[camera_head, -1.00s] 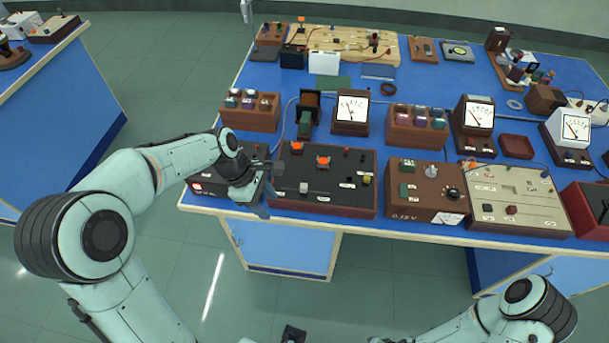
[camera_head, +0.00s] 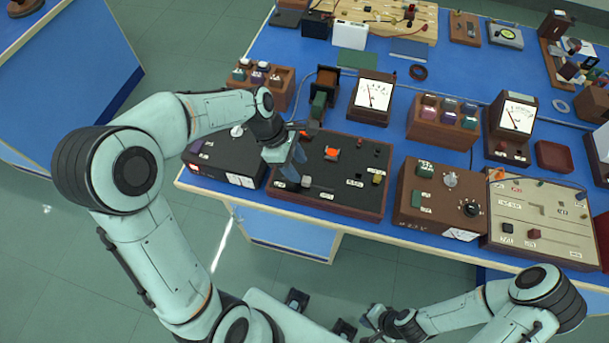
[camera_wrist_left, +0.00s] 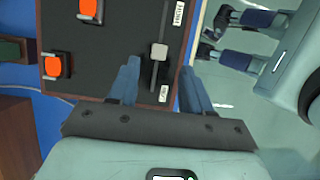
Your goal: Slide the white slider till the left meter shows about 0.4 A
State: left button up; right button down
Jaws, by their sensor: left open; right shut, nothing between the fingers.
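The white slider (camera_head: 307,182) is a small pale knob on the front left of the black-topped panel (camera_head: 340,195). In the left wrist view the slider (camera_wrist_left: 158,50) sits in a narrow slot, just beyond the fingertips and sideways between them. My left gripper (camera_head: 293,176) is open over the panel's left part, close to the slider; contact cannot be told. Its open fingers show in the left wrist view (camera_wrist_left: 160,82). The left meter (camera_head: 373,95) has a white dial with a thin needle; its value is too small to read. My right gripper (camera_head: 372,319) is shut and empty, off the bench front.
Orange-topped parts (camera_head: 332,154) stand on the panel near the left fingers. A dark box (camera_head: 225,160) adjoins it on the left, a brown box (camera_head: 440,197) on the right. A second meter (camera_head: 517,116) stands further right. The floor in front is open.

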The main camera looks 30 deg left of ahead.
aim_at(306, 179)
pick_arm(q)
jog(key=x, duration=0.6)
jog(key=shift+b, duration=0.3)
pick_arm(e)
jog(key=shift+s+f, duration=0.2)
jog(key=shift+f, duration=0.25)
